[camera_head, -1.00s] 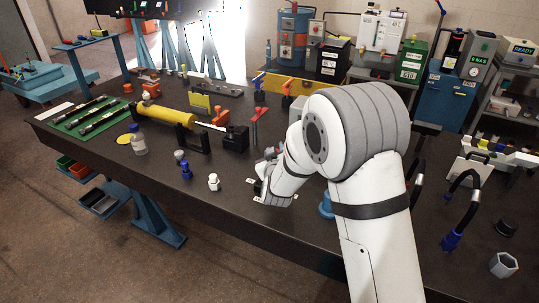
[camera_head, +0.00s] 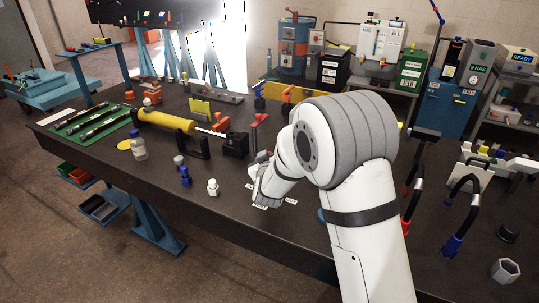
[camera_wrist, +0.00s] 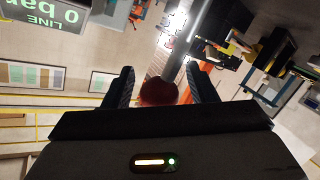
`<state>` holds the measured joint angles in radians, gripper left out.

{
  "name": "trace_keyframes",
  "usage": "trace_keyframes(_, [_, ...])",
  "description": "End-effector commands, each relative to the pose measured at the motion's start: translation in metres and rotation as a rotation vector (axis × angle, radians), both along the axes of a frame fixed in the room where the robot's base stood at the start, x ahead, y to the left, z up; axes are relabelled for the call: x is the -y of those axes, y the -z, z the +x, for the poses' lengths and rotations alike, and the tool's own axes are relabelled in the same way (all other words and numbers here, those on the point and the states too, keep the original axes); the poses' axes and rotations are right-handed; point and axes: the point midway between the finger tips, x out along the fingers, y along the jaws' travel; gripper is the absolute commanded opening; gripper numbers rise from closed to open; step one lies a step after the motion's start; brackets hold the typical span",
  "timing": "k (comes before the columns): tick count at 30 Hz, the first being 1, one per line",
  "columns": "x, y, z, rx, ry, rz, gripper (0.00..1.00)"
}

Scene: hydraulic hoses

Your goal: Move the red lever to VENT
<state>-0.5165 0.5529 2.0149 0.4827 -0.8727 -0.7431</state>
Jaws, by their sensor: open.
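In the wrist view, my gripper (camera_wrist: 159,72) is open, with one dark finger on each side of a dark red rounded knob (camera_wrist: 158,92), likely the red lever's end. A gap shows on both sides of the knob. The lever's shaft and base are hidden there. Small white labels (camera_head: 260,206) lie on the bench beside my wrist. Their words, including VENT, are too small to read.
Black hoses (camera_head: 460,215) stand at the right.

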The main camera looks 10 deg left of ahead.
Motion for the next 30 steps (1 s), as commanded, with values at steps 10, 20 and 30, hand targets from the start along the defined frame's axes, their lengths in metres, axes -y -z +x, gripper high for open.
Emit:
trace_keyframes(10, [0.004, -0.006, -0.036, 0.002, -0.003, 0.001, 0.52])
trace_keyframes(20, [0.011, -0.013, -0.074, 0.000, 0.000, 0.000, 0.52])
trace_keyframes(30, [0.012, -0.013, -0.076, 0.000, 0.001, 0.000, 0.52])
